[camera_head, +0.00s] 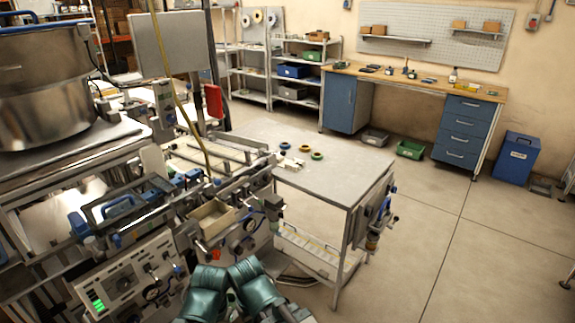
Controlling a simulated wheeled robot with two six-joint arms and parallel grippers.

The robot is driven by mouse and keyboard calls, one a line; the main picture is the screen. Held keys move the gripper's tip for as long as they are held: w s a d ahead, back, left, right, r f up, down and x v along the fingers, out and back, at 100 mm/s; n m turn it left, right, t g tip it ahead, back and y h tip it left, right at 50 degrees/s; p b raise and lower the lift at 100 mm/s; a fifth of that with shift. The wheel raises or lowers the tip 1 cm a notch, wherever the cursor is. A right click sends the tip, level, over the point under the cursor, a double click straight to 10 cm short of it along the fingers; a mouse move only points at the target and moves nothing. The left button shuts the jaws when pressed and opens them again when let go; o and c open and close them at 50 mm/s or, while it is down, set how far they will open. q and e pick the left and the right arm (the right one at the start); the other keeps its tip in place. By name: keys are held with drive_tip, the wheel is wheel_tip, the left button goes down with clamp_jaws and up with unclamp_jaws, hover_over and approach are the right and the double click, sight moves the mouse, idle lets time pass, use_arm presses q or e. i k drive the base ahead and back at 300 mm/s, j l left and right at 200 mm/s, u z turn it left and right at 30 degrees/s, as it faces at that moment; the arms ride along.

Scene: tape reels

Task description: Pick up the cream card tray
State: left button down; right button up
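A small open-topped cream tray (213,219), which looks like the card tray, sits at the front of the machine left of centre. Its inside looks empty, and its underside is hidden by the machine parts around it. Two teal links of my own arms show at the bottom centre, in front of and below the tray. Neither gripper can be made out, and nothing of mine touches the tray.
The machine's control panel (135,280) and blue-handled parts crowd the tray's left. A grey steel table (335,175) with several small coloured rings stands behind right. A workbench (420,82) lines the back wall. Open floor (450,250) lies to the right.

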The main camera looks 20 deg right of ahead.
sight(296, 165)
drive_tip(key=i+z, duration=0.1)
drive_tip(key=z, duration=0.35)
drive_tip(key=i+l+z, duration=0.15)
drive_tip(key=i+z, duration=0.55)
drive_tip(key=i, duration=0.7)
drive_tip(key=i+j+z, duration=0.1)
drive_tip(key=i, duration=0.7)
